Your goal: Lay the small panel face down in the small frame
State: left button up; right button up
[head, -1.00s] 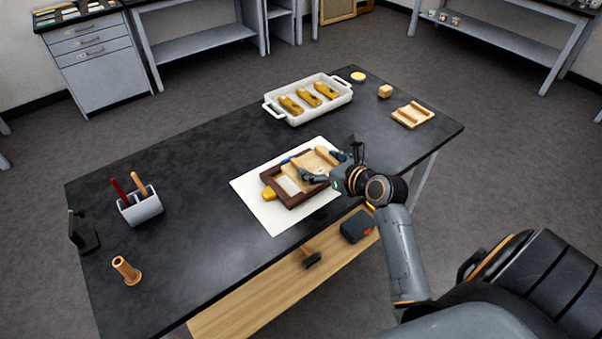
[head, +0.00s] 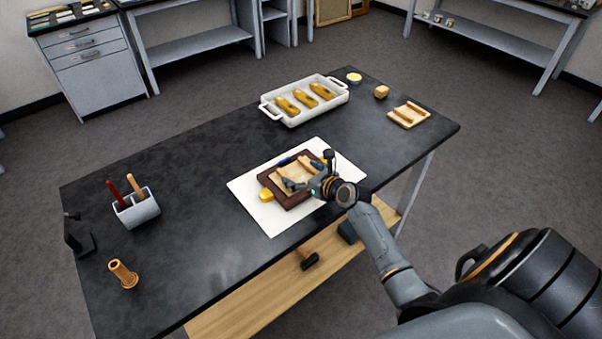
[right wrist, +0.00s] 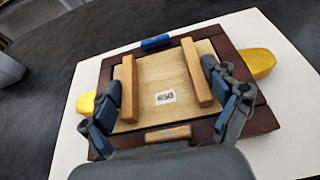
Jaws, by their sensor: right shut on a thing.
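The small panel (right wrist: 160,72) is pale wood with two battens and a printed label on the side facing up. My right gripper (head: 303,183) is shut on it, with one finger at each side in the right wrist view (right wrist: 163,92). The small frame (right wrist: 262,122) is dark brown and lies on a white sheet; it also shows in the head view (head: 267,181). The panel is over the frame's opening, roughly lined up with it. I cannot tell whether it is fully seated. My left gripper is not in view.
Yellow pieces (right wrist: 258,64) stick out at the frame's sides. A blue piece (right wrist: 156,43) and a small wooden block (right wrist: 168,134) are at its other sides. The white sheet (head: 270,222) has bare margins. A white tray (head: 295,120) stands behind; the table's left middle is clear.

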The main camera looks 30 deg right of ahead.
jog(key=shift+f, duration=0.1)
jog(key=o, duration=1)
jog(key=shift+s+r, duration=0.2)
jog(key=v, duration=1.1)
jog(key=shift+s+r, duration=0.1)
jog(key=shift+s, duration=0.2)
